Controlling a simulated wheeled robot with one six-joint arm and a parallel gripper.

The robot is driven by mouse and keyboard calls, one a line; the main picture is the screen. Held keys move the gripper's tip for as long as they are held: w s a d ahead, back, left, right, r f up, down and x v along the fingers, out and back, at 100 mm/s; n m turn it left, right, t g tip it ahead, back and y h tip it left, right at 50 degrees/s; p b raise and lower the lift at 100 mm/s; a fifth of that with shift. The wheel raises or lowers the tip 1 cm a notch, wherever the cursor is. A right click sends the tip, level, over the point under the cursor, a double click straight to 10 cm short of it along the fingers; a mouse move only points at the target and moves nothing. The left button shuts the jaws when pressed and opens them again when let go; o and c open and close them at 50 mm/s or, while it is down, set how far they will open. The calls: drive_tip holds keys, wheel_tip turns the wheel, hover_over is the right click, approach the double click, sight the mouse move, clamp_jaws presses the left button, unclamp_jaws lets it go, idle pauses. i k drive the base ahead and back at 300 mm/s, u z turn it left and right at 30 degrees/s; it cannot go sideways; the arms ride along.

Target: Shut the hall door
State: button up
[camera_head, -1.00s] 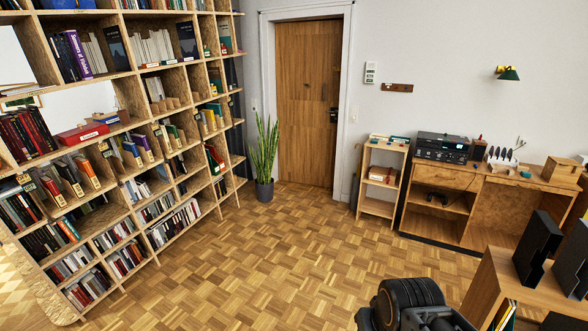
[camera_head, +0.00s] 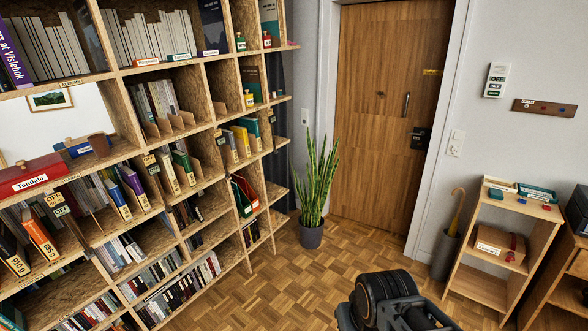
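The hall door (camera_head: 378,110) is a brown wooden door in a white frame in the back wall. It appears to sit flush in the frame, and I see no gap along its edges. A dark lock and handle (camera_head: 418,140) are at its right edge, with a small vertical pull (camera_head: 405,104) above and to the left. Whether it is latched I cannot tell. A dark part of my own arm shows at the bottom, well short of the door. My gripper's fingers are not in view.
A potted plant (camera_head: 317,180) stands just left of the door, beside a tall bookshelf (camera_head: 116,62). On the right are an umbrella stand (camera_head: 445,255) and a low shelf (camera_head: 492,283). Bare parquet floor (camera_head: 345,249) lies before the door.

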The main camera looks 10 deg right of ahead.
sight(385, 92)
drive_tip(key=z, duration=0.15)
drive_tip(key=i, duration=3.05)
drive_tip(key=z, duration=1.05)
drive_tip(key=i, duration=2.4)
drive_tip(key=z, duration=0.55)
